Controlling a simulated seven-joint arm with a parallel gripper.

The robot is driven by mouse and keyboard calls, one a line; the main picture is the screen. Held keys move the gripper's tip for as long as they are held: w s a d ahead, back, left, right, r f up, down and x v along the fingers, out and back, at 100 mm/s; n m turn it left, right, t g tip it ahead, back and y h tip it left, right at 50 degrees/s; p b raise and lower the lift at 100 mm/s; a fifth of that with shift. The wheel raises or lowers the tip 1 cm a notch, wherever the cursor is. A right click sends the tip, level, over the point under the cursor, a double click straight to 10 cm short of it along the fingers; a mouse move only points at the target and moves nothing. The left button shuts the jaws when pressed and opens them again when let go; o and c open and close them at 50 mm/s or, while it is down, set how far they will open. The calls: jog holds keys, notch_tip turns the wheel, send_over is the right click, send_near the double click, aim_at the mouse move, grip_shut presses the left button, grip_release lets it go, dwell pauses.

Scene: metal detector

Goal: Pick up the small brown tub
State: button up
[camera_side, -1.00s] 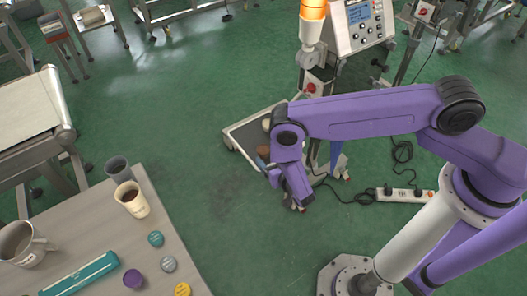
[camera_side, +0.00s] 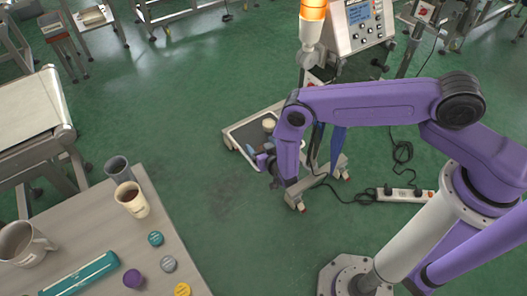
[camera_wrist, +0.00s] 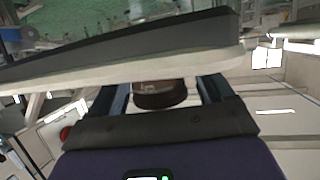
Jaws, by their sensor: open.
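The small brown tub (camera_wrist: 160,94) shows dark and round in the wrist view, in the gap between my two fingers, with a lighter band above its dark part. My gripper (camera_wrist: 164,88) is open, with one finger on each side of the tub; I cannot tell whether either touches it. In the side view my gripper (camera_side: 258,157) is small and partly hidden at the arm's end, over the near part of a grey tray (camera_side: 233,139). The tub is not clearly visible there.
A beige round item (camera_side: 269,125) lies in the tray. A long dark bar with a pale edge (camera_wrist: 130,48) crosses the wrist view close by. A stand with a control box (camera_side: 355,25) rises behind the arm. A table with cups (camera_side: 132,199) is at lower left.

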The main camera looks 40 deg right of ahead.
jog(key=c, duration=1.1)
jog(key=shift+r, duration=0.1)
jog(key=shift+r, duration=0.35)
notch_tip(320, 180, up, 2)
jog(key=s+d+r, duration=0.1)
jog(key=s+r, duration=0.2)
jog(key=s, duration=0.1)
jog(key=s+d+r, duration=0.1)
jog(key=s+r, duration=0.2)
jog(key=s, duration=0.2)
jog(key=s+d+r, duration=0.1)
jog(key=s+r, duration=0.3)
jog(key=shift+s+d+r, duration=0.1)
jog(key=shift+s+d, duration=0.2)
jog(key=shift+d, duration=0.05)
